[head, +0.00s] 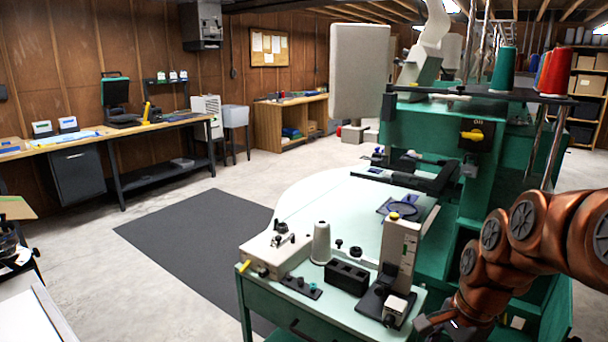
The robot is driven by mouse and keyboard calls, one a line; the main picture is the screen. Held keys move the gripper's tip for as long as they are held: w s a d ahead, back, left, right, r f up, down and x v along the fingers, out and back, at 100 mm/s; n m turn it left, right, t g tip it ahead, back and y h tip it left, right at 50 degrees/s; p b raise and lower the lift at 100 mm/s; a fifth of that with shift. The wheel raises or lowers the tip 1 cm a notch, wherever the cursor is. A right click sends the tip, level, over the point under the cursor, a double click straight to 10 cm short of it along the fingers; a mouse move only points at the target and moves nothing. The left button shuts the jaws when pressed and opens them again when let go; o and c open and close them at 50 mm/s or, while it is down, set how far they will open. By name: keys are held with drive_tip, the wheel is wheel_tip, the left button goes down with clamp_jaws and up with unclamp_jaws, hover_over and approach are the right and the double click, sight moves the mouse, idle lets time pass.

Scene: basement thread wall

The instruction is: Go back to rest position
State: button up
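My copper-coloured arm comes in from the right edge in the head view and bends down to the lower right. My gripper (436,322) is a small dark shape low in the picture, just right of the pale table's (318,205) front right corner. Its fingers are too small and too dark to make out, so I cannot tell whether it is open or holds anything. A grey-and-white upright device (408,245) on a black base stands on the table corner, left of my gripper.
A green machine (440,128) with thread cones (553,72) rises behind the table. A white cone (321,243), a black block (347,277) and a pale box (275,254) stand on the table. A dark mat (195,245) and open concrete floor lie to the left.

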drive_tip(key=s+a+f+n+g+h+b, duration=0.15)
drive_tip(key=s+a+f+n+b, duration=0.25)
drive_tip(key=s+f+n, duration=0.4)
drive_tip(key=s+a+f+n+g+b, duration=0.2)
drive_tip(key=s+a+f+n+b, duration=0.2)
drive_tip(key=s+n, duration=0.5)
wheel_tip(320, 180, up, 22)
drive_tip(key=s+m+t+p, duration=0.1)
drive_tip(key=s+m+p, duration=0.1)
drive_tip(key=p, duration=1.8)
drive_tip(key=shift+s+p, duration=0.4)
